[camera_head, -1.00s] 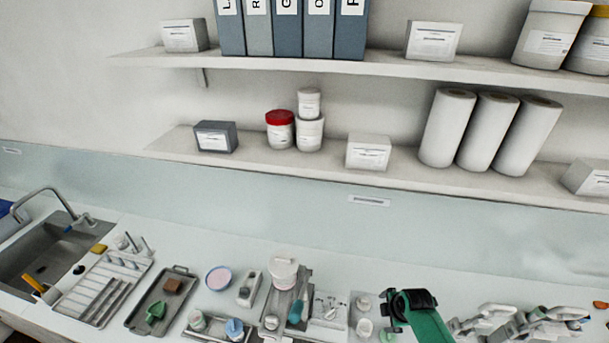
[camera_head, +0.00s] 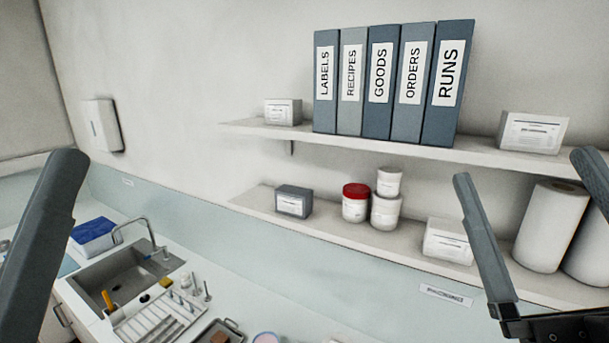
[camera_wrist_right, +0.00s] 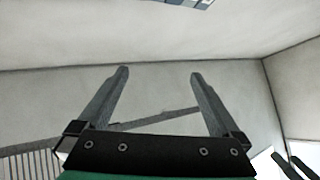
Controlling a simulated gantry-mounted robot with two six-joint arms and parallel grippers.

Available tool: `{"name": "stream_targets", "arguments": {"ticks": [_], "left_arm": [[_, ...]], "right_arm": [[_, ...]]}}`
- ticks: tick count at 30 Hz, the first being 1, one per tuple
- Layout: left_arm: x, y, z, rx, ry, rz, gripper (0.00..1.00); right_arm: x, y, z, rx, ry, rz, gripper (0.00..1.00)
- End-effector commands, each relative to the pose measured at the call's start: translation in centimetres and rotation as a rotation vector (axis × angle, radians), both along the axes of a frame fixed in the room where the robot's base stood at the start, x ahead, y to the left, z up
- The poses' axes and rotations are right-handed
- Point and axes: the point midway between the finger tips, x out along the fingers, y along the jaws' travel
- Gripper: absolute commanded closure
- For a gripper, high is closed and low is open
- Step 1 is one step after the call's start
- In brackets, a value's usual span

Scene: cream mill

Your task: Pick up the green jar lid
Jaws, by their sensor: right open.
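I see no green jar lid in either view now. My right gripper (camera_head: 523,167) is at the right of the head view, raised in front of the shelves, its two grey fingers wide apart and nothing between them. It also shows open and empty in the right wrist view (camera_wrist_right: 156,78), against bare wall. One grey finger (camera_head: 42,220), apparently of my left gripper, stands at the left edge of the head view. Its other finger is not visible there, so its opening is unclear.
The lower shelf holds a red-lidded jar (camera_head: 356,203), stacked white tubs (camera_head: 386,210) and boxes. Binders (camera_head: 385,85) stand on the upper shelf. Below are a sink (camera_head: 128,275) and a drying rack (camera_head: 160,322). Most of the counter is out of view.

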Motion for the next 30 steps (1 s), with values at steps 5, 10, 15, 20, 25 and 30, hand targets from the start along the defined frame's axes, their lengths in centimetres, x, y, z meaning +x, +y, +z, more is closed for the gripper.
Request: {"name": "stream_targets", "arguments": {"ticks": [5,10,15,20,25,30], "left_arm": [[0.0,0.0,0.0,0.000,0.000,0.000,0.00],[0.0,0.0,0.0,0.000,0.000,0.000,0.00],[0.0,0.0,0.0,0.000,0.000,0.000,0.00],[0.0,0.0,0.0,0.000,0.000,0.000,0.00],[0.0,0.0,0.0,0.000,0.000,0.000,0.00],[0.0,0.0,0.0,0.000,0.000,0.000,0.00]], "right_arm": [[-4.8,-0.2,2.2,0.245,-0.109,0.233,0.00],[-4.7,-0.2,2.2,0.311,-0.103,0.295,0.05],[-4.7,-0.2,2.2,0.309,-0.103,0.293,0.10],[-4.7,-0.2,2.2,0.312,-0.102,0.295,0.10],[-7.9,0.4,4.6,0.370,-0.258,0.465,0.10],[-16.0,1.1,7.6,0.536,-0.574,1.111,0.10]]}}
